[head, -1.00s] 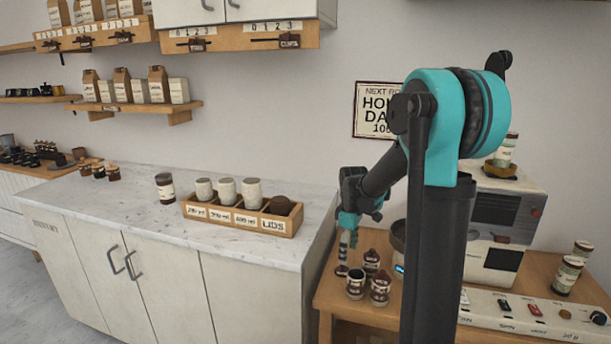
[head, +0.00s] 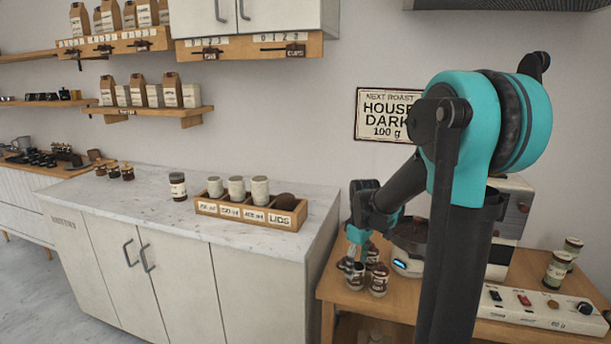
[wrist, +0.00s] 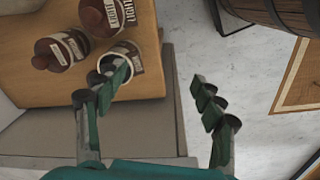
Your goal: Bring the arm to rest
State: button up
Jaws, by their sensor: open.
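My gripper (head: 356,250) points down beside the jars on the wooden side table, at the end of my teal and black arm. In the wrist view my gripper (wrist: 160,95) shows its two teal fingers spread wide with nothing between them. An open-topped jar (wrist: 122,70) is partly hidden behind the left finger; I cannot tell whether they touch. Two brown-lidded jars (wrist: 62,50) labelled in white, one reading "LIGHT" (wrist: 105,16), lie beyond it in the wrist view. The jar group also shows in the head view (head: 378,280).
A scale with a lit blue display (head: 402,265) and a white switch panel (head: 540,310) are on the wooden table. A marble counter (head: 130,205) at left carries a wooden cup box (head: 250,222) and a dark jar (head: 178,187). A "House Dark" sign (head: 385,115) hangs behind.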

jog(key=s+d+f+m+t, duration=0.1)
jog(key=s+f+m, duration=0.1)
jog(key=s+m, duration=0.3)
jog(key=s+d+f+m+t, duration=0.2)
jog(key=s+m, duration=0.3)
jog(key=s, duration=0.8)
jog(key=shift+s+f+t, duration=0.3)
jog(key=shift+f, duration=0.05)
